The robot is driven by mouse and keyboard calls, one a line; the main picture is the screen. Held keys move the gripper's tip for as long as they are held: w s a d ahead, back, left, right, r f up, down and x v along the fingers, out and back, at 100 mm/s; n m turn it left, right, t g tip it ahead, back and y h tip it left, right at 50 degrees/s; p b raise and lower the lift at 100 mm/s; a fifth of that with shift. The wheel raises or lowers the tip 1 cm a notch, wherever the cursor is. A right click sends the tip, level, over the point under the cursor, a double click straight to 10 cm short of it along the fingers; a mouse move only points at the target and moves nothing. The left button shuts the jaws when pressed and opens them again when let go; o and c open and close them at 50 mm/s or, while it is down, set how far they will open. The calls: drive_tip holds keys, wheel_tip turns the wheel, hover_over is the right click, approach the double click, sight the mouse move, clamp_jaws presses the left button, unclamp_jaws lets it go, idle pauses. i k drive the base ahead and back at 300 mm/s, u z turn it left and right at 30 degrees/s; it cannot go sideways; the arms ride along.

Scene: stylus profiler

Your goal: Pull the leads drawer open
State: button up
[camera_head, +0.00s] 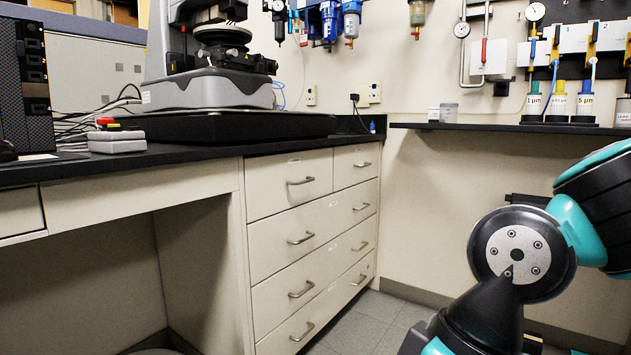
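A cream drawer cabinet stands under the black bench, centre of the head view. Its top row has a left drawer (288,190) and a narrower right drawer (356,165). Below are wide drawers: an upper one (330,225), a middle one (330,272) and a bottom one (335,308). All look shut, with metal bow handles. Small labels show on some fronts but are too small to read, so I cannot tell which is the leads drawer. My teal and black arm is at the lower right, apart from the cabinet. My gripper cannot be made out.
The black bench top (200,150) carries a profiler instrument (215,92) and a small grey box (117,141). An open knee space lies left of the cabinet. Grey floor (375,315) is clear before the drawers. A black wall shelf (470,128) is at the right.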

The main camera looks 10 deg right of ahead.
sight(277, 183)
drive_tip(key=z, duration=0.65)
drive_tip(key=i, duration=0.95)
drive_tip(key=u, duration=0.35)
